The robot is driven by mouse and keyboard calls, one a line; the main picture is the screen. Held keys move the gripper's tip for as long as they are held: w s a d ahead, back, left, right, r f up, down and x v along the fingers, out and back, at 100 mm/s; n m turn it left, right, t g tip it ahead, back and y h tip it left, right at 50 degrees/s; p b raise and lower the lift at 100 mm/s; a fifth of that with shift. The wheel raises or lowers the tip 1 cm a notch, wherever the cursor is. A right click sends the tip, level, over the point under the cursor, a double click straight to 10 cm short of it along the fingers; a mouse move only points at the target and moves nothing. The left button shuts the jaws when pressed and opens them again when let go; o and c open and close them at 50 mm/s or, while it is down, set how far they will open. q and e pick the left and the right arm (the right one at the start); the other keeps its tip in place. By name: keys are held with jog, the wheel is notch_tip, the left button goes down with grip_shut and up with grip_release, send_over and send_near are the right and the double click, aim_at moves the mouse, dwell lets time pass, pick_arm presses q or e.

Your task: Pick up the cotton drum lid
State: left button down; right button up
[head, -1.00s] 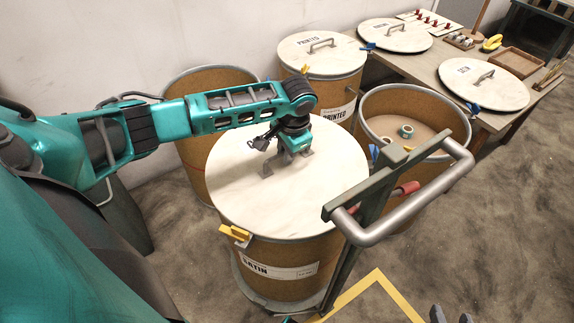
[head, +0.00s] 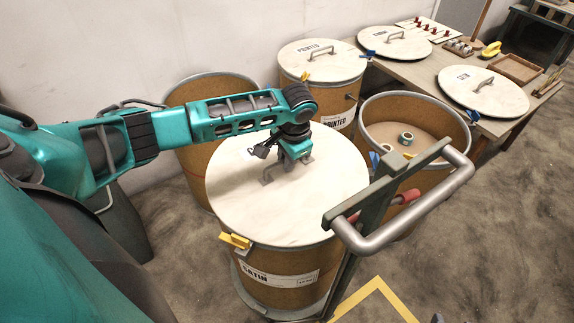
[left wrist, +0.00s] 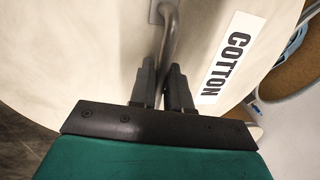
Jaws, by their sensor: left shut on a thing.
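The cotton drum lid (head: 290,205) is a pale round board on top of a brown drum (head: 280,296) labelled SATIN. I cannot tell whether it rests on the rim or is slightly clear of it. Its COTTON label (left wrist: 229,55) shows in the left wrist view. My left gripper (head: 284,168) comes down on the lid's middle and is shut on its grey bar handle (left wrist: 170,35). The fingers (left wrist: 162,85) sit on both sides of the bar. Only a small dark tip, probably of my right gripper (head: 437,319), shows at the bottom edge.
An open drum (head: 382,165) with tape rolls (head: 405,138) stands at right, and another open drum (head: 190,155) behind left. A lidded PRINTED drum (head: 338,122) is behind. More lids (head: 483,92) lie on the table (head: 425,72). A metal cart handle (head: 420,215) rises close at right.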

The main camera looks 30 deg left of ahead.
pick_arm(q)
notch_tip(320, 180, up, 8)
jog(key=shift+w+r+p, duration=0.1)
jog(key=shift+p, duration=1.1)
notch_tip(320, 180, up, 12)
jog(key=p, duration=0.2)
pick_arm(e)
jog(key=r, duration=0.1)
jog(key=s+d+r, duration=0.1)
jog(key=shift+d+r, duration=0.2)
jog(key=shift+r, duration=0.1)
jog(key=shift+w+d, duration=0.1)
pick_arm(q)
jog(key=shift+a, duration=0.1)
